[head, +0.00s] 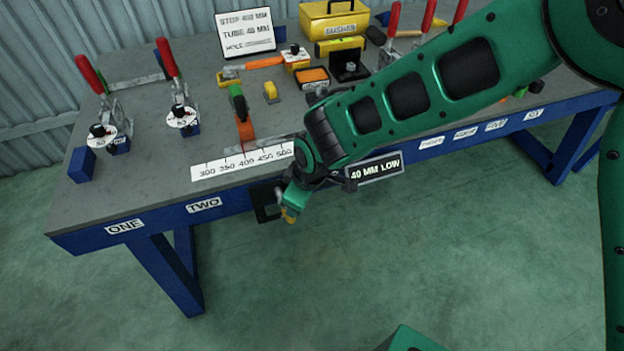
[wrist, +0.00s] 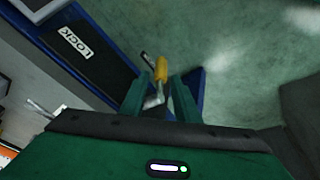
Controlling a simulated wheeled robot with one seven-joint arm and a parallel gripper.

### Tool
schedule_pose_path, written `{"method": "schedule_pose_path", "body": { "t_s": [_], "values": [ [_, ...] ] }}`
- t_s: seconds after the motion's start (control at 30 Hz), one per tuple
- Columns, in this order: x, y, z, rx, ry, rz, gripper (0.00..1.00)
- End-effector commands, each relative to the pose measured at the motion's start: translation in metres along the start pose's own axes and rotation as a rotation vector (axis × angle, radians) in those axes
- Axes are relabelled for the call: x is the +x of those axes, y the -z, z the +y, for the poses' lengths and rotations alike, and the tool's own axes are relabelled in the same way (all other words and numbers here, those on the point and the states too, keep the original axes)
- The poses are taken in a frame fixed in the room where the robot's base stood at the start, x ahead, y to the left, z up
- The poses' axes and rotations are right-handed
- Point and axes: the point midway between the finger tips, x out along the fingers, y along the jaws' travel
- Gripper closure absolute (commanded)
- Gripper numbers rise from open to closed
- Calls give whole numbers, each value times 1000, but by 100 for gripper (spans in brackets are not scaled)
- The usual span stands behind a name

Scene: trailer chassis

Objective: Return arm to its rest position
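My green arm reaches across the right of the head view and bends down at the bench's front edge. My gripper (head: 289,208) points down in front of that edge. In the wrist view its two fingers (wrist: 160,92) stand apart, so it is open. A yellow-handled metal lever (wrist: 161,72) shows between and beyond the fingertips, with gaps beside it. Its yellow end also shows at the gripper's tip in the head view (head: 289,215). I cannot tell whether a finger touches it. My forearm hides part of the bench's front edge.
The grey-topped bench (head: 130,185) carries red-handled clamps (head: 171,62), a ruler strip (head: 243,161), an orange-and-green tool (head: 241,110) and a yellow box (head: 334,20). A "40 MM LOW" sign (head: 374,172) hangs close to my wrist. The green floor (head: 330,275) in front is clear.

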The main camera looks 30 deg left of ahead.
Motion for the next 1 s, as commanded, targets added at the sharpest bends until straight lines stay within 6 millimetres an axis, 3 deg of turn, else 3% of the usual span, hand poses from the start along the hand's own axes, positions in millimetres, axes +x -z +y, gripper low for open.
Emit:
{"method": "schedule_pose_path", "body": {
  "t_s": [0.27, 0.37, 0.43, 0.57, 0.7, 0.87, 1.0],
  "values": [
    [-3, -4, 5, 10, -4, -3, 71],
    [-14, -19, 22, 50, -19, -18, 71],
    [-29, -39, 45, 103, -39, -35, 71],
    [-69, -95, 91, 246, -82, -83, 71],
    [-116, -165, 130, 417, -127, -136, 71],
    [-172, -250, 156, 631, -173, -191, 71],
    [-222, -327, 159, 834, -209, -236, 71]
  ]
}}
